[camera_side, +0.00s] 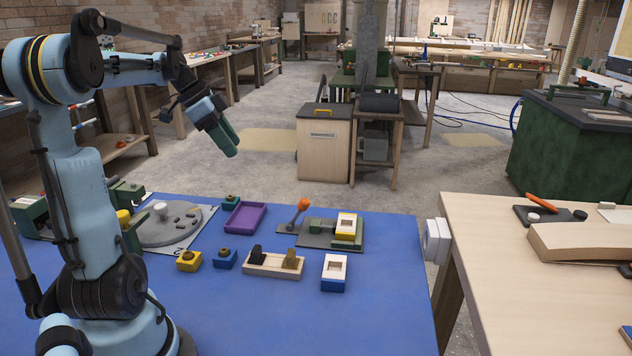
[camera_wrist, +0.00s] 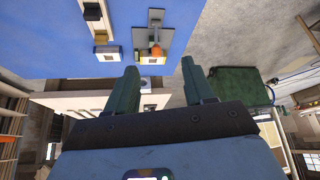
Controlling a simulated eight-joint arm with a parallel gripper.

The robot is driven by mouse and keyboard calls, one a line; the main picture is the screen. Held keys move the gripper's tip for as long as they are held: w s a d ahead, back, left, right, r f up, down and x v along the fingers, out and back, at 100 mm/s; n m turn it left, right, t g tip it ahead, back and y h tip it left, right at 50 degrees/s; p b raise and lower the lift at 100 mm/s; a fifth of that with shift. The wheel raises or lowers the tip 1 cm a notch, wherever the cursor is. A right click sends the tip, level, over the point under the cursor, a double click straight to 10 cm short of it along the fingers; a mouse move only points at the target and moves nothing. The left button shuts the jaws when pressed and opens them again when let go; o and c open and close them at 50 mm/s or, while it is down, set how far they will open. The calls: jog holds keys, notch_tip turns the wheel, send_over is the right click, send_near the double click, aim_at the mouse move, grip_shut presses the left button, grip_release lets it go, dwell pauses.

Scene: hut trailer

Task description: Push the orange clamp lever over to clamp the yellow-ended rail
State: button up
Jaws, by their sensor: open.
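The clamp lever has an orange knob (camera_side: 303,204) on a grey arm that rises from the left part of a dark grey base plate (camera_side: 312,240); it stands tilted, its top leaning slightly right. A white and yellow end block (camera_side: 346,222) sits on green at the plate's right side; the rail itself is hard to make out. In the wrist view the orange knob (camera_wrist: 156,49) shows just beyond my fingertips, in front of the yellow-edged block (camera_wrist: 152,60). My gripper (camera_side: 228,143) is open and empty, high above the back of the blue table, well apart from the lever.
A wooden holder (camera_side: 273,265) with dark and brown pieces and a white and blue block (camera_side: 334,272) stand in front of the clamp. A purple tray (camera_side: 245,217), a yellow block (camera_side: 189,261) and a round grey plate (camera_side: 170,224) lie left. Bare blue tabletop (camera_side: 390,300) is at right.

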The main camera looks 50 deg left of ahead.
jog(key=x, duration=0.8)
jog(key=v, duration=1)
jog(key=shift+r, duration=0.2)
